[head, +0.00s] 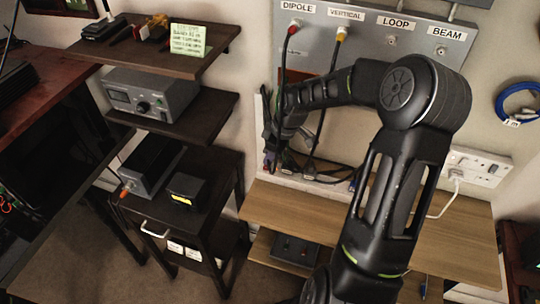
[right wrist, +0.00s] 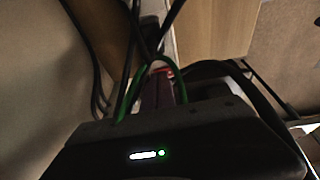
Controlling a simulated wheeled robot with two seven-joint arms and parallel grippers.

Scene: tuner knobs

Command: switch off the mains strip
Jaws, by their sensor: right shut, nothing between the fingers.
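The mains strip (head: 340,187) is a pale strip low on the wall, behind the wooden shelf, with several black plugs and leads on it. My forearm and gripper hide part of it. My right gripper (head: 271,165) is shut and empty, pointing down at the strip's left end. I cannot tell whether it touches. The switch's position cannot be made out. My left gripper is out of view.
A grey antenna panel (head: 375,40) with red and yellow plugs hangs above; its black leads run down beside my gripper. A wooden shelf (head: 300,212) lies below. A white wall socket (head: 480,165) is at right. Dark shelves with a grey tuner (head: 150,95) stand at left.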

